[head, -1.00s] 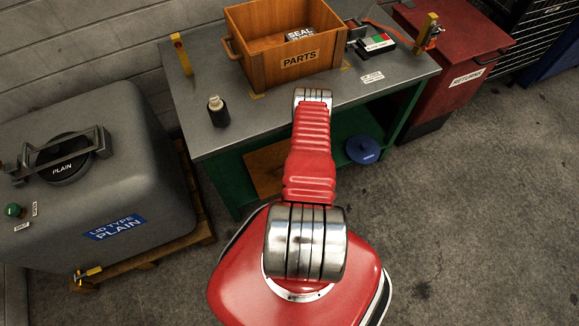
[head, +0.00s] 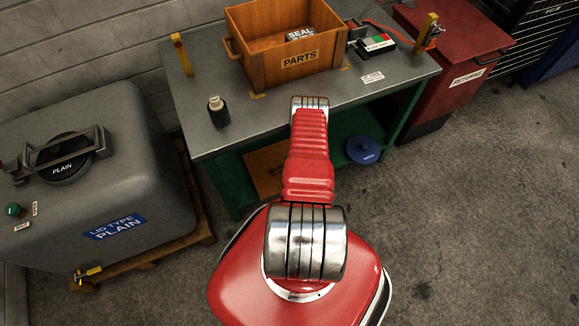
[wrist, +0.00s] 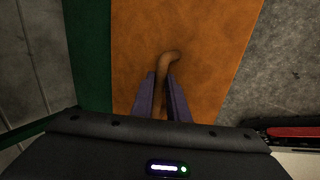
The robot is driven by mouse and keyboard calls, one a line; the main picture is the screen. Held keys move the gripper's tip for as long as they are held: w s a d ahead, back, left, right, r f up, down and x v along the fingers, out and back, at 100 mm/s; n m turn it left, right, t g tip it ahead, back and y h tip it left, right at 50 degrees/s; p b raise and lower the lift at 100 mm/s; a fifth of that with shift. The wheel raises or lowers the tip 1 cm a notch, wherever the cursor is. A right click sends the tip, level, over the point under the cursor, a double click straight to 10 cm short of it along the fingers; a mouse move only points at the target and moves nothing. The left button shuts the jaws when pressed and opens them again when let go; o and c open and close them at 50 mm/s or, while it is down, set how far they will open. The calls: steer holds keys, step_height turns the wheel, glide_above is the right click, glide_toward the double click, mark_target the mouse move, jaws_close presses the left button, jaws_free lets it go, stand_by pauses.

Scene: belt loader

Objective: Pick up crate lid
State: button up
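The crate lid is the flat orange-brown wooden panel (head: 265,168) at the green bench's lower level, partly hidden by my red arm. It fills the middle of the wrist view (wrist: 210,50). A curved brown handle (wrist: 168,57) stands out from the panel there. My gripper (wrist: 160,76) has its two purple fingers on either side of this handle, pointing at the panel. The handle fills most of the narrow gap between them. I cannot tell whether the fingers press on it. The gripper is hidden in the head view.
The parts crate (head: 262,73) stands open on the bench top (head: 205,110) with a dark bottle (head: 218,112) nearby. A blue disc (head: 363,150) lies on the lower shelf. A red returns bin (head: 465,60) is right, a grey machine (head: 150,180) left.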

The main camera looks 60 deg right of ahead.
jaws_close()
steer(key=o, duration=0.6)
jaws_free()
steer(key=shift+r, duration=0.1)
steer(key=v, duration=1.3)
steer(key=shift+s+a+r, duration=0.1)
steer(key=shift+s+r, duration=0.1)
steer(key=shift+s, duration=0.05)
